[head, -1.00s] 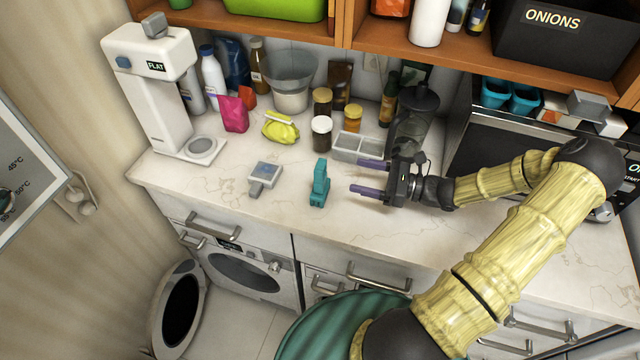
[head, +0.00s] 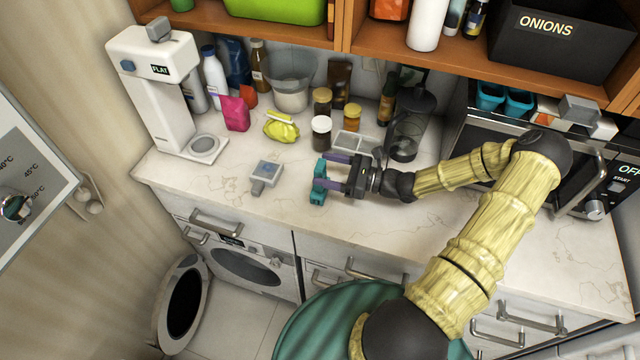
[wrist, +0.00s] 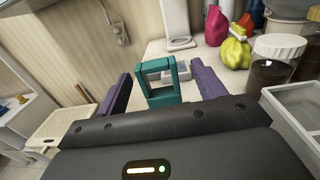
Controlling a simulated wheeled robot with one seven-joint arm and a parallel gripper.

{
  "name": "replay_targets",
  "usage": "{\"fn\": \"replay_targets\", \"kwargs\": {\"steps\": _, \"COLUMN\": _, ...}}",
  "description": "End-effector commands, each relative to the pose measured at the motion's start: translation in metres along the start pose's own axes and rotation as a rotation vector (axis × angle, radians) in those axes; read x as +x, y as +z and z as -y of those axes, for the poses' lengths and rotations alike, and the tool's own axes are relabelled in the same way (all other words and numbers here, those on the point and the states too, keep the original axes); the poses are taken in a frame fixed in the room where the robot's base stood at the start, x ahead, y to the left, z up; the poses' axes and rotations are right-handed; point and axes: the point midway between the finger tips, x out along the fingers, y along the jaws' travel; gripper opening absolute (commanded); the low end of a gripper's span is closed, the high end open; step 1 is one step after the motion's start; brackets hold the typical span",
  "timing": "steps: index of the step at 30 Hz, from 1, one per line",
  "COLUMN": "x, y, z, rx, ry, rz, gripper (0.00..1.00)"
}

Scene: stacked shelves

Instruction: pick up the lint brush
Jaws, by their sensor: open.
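The teal thing, which I take for the lint brush (head: 319,169), stands upright near the front edge of the counter. In the wrist view the lint brush (wrist: 163,98) has an open frame shape and sits between my two purple fingers. My gripper (head: 321,171) is open, level with the lint brush, with one finger on each side of it. In the wrist view my gripper (wrist: 161,74) shows gaps on both sides, so the fingers do not look closed on it. The fingers partly cover it in the head view.
A grey-blue handled item (head: 266,173) lies left of the lint brush. A grey divided tray (head: 352,143), jars (head: 321,131) and a yellow pouch (head: 281,128) stand behind. A white dispenser (head: 157,90) is at far left. The front-left counter is clear.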

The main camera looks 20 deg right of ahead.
Motion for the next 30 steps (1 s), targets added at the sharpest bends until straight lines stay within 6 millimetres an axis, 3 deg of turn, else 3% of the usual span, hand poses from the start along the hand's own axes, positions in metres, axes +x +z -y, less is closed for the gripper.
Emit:
{"fn": "replay_targets", "kwargs": {"steps": 9, "x": 0.04, "y": 0.001, "z": -0.004, "rx": 0.001, "ry": 0.002, "rz": 0.001, "gripper": 0.69}}
{"fn": "replay_targets", "kwargs": {"steps": 25, "x": 0.041, "y": 0.0, "z": -0.004, "rx": 0.0, "ry": 0.001, "rz": 0.0, "gripper": 0.69}}
{"fn": "replay_targets", "kwargs": {"steps": 26, "x": 0.041, "y": 0.0, "z": -0.004, "rx": 0.0, "ry": 0.001, "rz": 0.0, "gripper": 0.67}}
{"fn": "replay_targets", "kwargs": {"steps": 30, "x": 0.041, "y": 0.0, "z": -0.004, "rx": 0.0, "ry": 0.001, "rz": 0.0, "gripper": 0.4}}
